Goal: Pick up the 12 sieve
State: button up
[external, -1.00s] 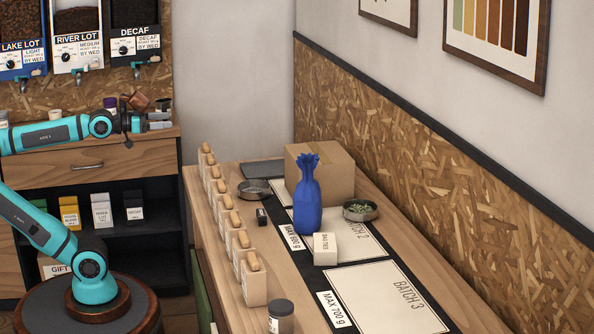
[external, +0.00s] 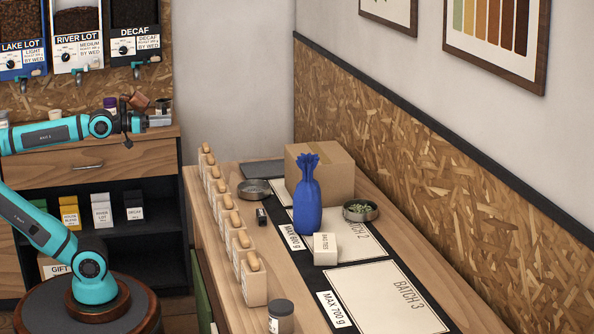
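Two shallow round pans that look like sieves are on the long wooden counter. One dark, apparently empty sieve (external: 255,197) lies toward the far left, behind the row of wooden-topped blocks. Another sieve (external: 360,216) holds green beans and sits to the right of the blue bag. No size number is readable on either, so I cannot tell which is the 12. My gripper (external: 160,120) is at the upper left, in front of the back shelf and well away from both sieves. Its fingers look together, with nothing seen between them.
A tall blue bag (external: 307,205) and a white bag-ties box (external: 325,250) stand mid-counter. A cardboard box (external: 330,172) is behind. Wooden-topped blocks (external: 254,285) line the left edge, with a dark-lidded jar (external: 281,318) in front. The Batch 3 sheet (external: 385,298) is clear.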

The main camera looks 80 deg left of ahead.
jog(key=n+g, duration=0.2)
jog(key=g, duration=1.4)
send_over(254, 190)
jog(key=s+a, duration=0.2)
jog(key=s, duration=0.2)
notch_tip(254, 190, down, 4)
jog(key=f, duration=0.5)
jog(key=w+f, duration=0.1)
jog(key=f, duration=0.5)
jog(key=w+f, duration=0.1)
jog(key=f, duration=0.5)
jog(key=shift+w+f, duration=0.15)
grip_shut()
